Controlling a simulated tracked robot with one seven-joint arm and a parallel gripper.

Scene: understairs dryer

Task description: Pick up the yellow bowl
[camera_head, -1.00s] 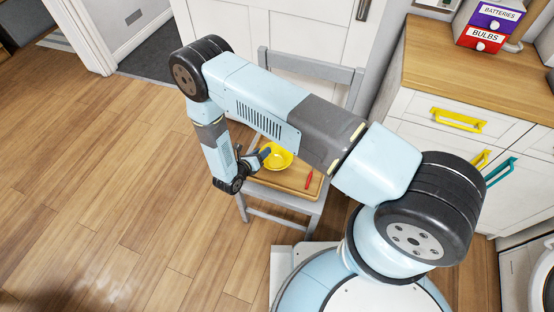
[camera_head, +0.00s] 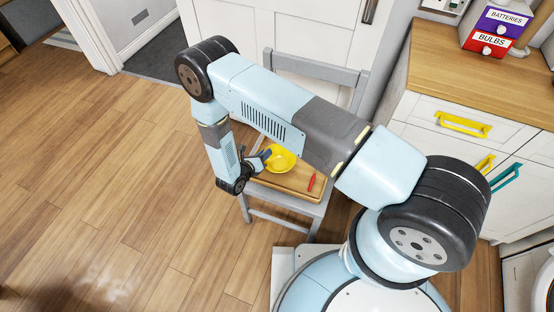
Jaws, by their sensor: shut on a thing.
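The yellow bowl (camera_head: 281,159) is at the wooden seat of a grey chair, near the seat's back left part. My gripper (camera_head: 262,158) reaches in from the left and is shut on the bowl's left rim. The bowl looks about upright. My arm passes above and hides part of the chair behind the bowl. I cannot tell whether the bowl's base touches the seat.
A red object (camera_head: 311,183) lies on the chair seat (camera_head: 290,180), right of the bowl. A wooden-topped cabinet (camera_head: 440,70) stands on the right, with a purple box (camera_head: 499,18) and a red box (camera_head: 489,41). The wooden floor (camera_head: 110,180) at left is clear.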

